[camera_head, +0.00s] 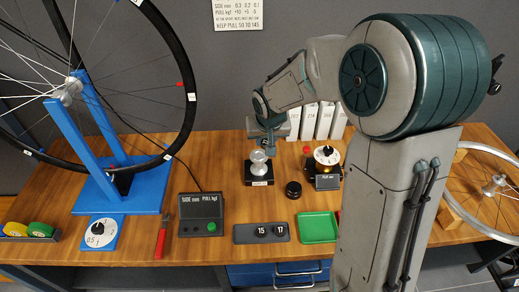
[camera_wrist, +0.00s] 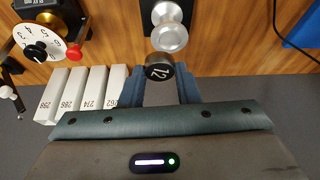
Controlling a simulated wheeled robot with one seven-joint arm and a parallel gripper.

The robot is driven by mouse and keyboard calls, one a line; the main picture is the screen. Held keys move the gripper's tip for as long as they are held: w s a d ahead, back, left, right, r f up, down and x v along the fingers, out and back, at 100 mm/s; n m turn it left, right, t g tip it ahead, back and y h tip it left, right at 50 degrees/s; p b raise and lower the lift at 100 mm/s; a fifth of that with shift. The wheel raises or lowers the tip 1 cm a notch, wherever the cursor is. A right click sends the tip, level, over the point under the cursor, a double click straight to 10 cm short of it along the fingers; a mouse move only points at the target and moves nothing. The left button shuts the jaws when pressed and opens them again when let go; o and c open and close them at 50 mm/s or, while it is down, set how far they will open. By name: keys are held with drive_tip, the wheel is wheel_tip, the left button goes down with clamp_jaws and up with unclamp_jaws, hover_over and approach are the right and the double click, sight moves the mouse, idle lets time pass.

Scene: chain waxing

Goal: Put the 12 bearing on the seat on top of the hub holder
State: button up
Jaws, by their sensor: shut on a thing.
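The 12 bearing (camera_wrist: 159,72), a small dark cylinder marked 12, is between the fingertips of my gripper (camera_wrist: 160,84) in the wrist view. My gripper is shut on it. The hub holder, a silver piece on a black base, stands just ahead of the bearing in the wrist view (camera_wrist: 169,36). In the head view the hub holder (camera_head: 259,172) is on the table, with my gripper (camera_head: 270,146) just above and behind it. The bearing is not clear in the head view. I cannot tell whether it touches the holder.
A dark tray (camera_head: 240,234) holds bearings marked 15 and 17. A green tray (camera_head: 318,228), a black round piece (camera_head: 293,189) and a dial device (camera_head: 327,168) are nearby. White numbered boxes (camera_wrist: 72,92) stand behind the gripper. A wheel on a blue stand (camera_head: 118,195) is at left.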

drive_tip(key=w+f, duration=0.1)
drive_tip(key=w+a, duration=0.1)
drive_tip(key=w+a+f, duration=0.1)
drive_tip(key=shift+w+f, duration=0.3)
drive_tip(key=shift+w, duration=0.05)
wheel_tip(320, 180, down, 4)
drive_tip(key=shift+d+f+b, duration=0.1)
drive_tip(key=shift+b, duration=0.7)
drive_tip(key=shift+f+b, duration=0.45)
drive_tip(key=shift+b, duration=0.15)
drive_tip(key=o, duration=0.9)
drive_tip(key=shift+o, duration=0.2)
drive_tip(key=shift+r, duration=0.15)
